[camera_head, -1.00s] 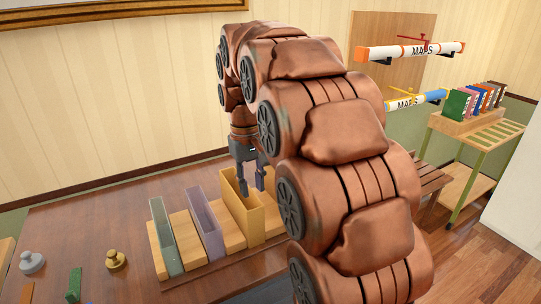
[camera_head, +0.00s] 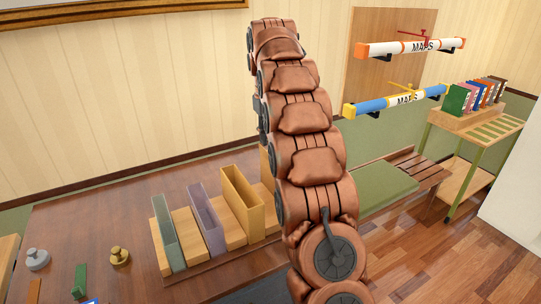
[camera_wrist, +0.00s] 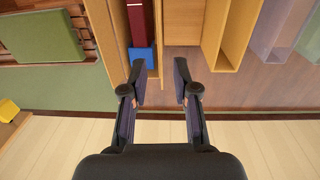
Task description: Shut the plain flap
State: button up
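I cannot make out a plain flap for certain in either view.
A green holder (camera_head: 168,232) and a purple holder (camera_head: 207,220) stand left of the yellow one on the brown table (camera_head: 100,215). Map tubes (camera_head: 410,47) hang on the right wall. A bench with a green cushion (camera_head: 383,188) stands beyond the table.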

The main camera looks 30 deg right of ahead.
jog(key=shift+s+f+p, duration=0.15)
jog(key=shift+f+p, duration=0.2)
jog(key=shift+f, duration=0.8)
jog(key=shift+d+f+p, duration=0.15)
jog(key=shift+f+p, duration=0.55)
jog(key=shift+f, duration=1.85)
jog(key=shift+c, duration=0.3)
grip_shut()
